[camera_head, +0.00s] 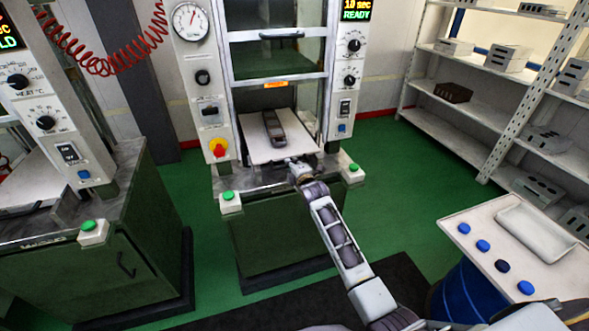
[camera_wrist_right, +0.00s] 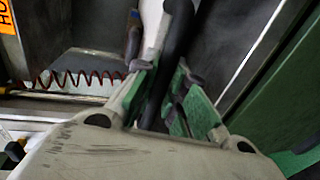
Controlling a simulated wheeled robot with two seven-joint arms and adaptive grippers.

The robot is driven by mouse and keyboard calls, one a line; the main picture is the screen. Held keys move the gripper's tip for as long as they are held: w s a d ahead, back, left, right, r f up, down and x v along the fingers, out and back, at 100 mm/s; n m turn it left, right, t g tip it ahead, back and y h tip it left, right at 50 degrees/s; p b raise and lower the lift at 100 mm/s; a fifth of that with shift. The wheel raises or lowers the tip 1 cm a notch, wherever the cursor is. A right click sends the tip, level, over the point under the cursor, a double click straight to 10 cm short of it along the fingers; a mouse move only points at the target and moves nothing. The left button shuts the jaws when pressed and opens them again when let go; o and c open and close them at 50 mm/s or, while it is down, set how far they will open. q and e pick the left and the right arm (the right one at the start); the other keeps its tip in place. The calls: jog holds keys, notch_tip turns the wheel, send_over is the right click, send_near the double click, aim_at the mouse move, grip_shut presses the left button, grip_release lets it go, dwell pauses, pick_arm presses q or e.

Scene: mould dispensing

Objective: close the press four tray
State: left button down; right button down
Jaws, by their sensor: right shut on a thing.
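The press (camera_head: 285,212) in the middle of the head view has a grey-white tray (camera_head: 262,152) drawn out at its front. A dark grey mould (camera_head: 274,128) lies on the tray. My right gripper (camera_head: 293,164) is at the tray's front edge in the head view. In the right wrist view, my right gripper (camera_wrist_right: 165,95) has its green-padded fingers closed around a dark bar (camera_wrist_right: 178,45), which appears to be the tray handle. My left gripper is out of view.
Green buttons (camera_head: 229,196) sit at the press's front corners. Another press (camera_head: 80,240) stands at left. A table with blue pieces (camera_head: 483,245) stands at right, before shelves (camera_head: 470,90) holding grey blocks. A red coiled hose (camera_head: 105,65) hangs at upper left.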

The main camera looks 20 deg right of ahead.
jog(key=shift+r+b+x, duration=0.15)
jog(key=shift+b+x, duration=0.1)
jog(key=shift+x, duration=0.6)
jog(key=shift+r+b+x, duration=0.2)
jog(key=shift+b+x, duration=0.05)
jog(key=shift+x, duration=0.55)
jog(key=shift+w+r, duration=0.15)
jog(key=shift+r, duration=0.2)
jog(key=c, duration=1.7)
grip_release()
jog(key=shift+w, duration=0.1)
jog(key=shift+c, duration=0.2)
jog(key=shift+o, duration=1.4)
jog(key=shift+w+f, duration=0.15)
jog(key=shift+f, duration=0.1)
jog(key=shift+s, duration=0.25)
jog(key=shift+s, duration=0.1)
